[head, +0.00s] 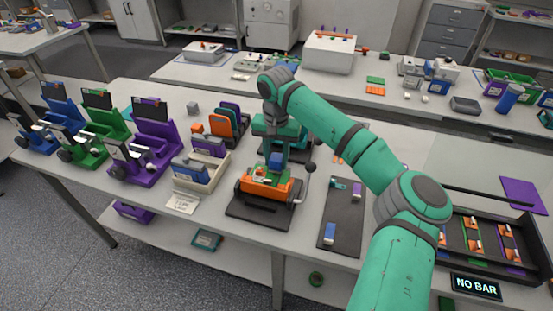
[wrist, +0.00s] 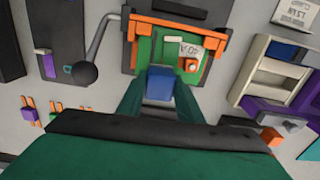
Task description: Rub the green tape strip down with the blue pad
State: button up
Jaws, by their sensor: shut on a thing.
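My gripper (wrist: 158,98) points down and is shut on the blue pad (wrist: 160,82). In the head view the blue pad (head: 276,158) is over the back of an orange fixture (head: 265,190) on a dark base plate (head: 258,215). The wrist view shows the orange fixture (wrist: 216,42) around a green surface (wrist: 145,48), with a pale marked label (wrist: 190,48) and a small orange-and-white piece beside it. I cannot tell the green tape strip's edges from the green around it, nor whether the pad touches it.
A lever with a black ball (wrist: 83,72) stands beside the fixture. A cream bin (head: 205,180) is to its left, and a dark mat (head: 338,215) with small blue and purple blocks to its right. Purple, green and blue stands fill the left. A black tray (head: 455,225) is at far right.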

jog(key=shift+s+a, duration=0.1)
jog(key=shift+s, duration=0.05)
jog(key=shift+s+a+f, duration=0.1)
jog(key=shift+s+f, duration=0.1)
jog(key=shift+s, duration=0.3)
jog(key=shift+a, duration=0.1)
jog(key=shift+w+d, duration=0.3)
jog(key=shift+w, duration=0.35)
jog(key=shift+s+a+r, duration=0.1)
jog(key=shift+s, duration=0.1)
dwell(0.3)
jog(key=shift+s+a, duration=0.1)
jog(key=shift+s, duration=0.3)
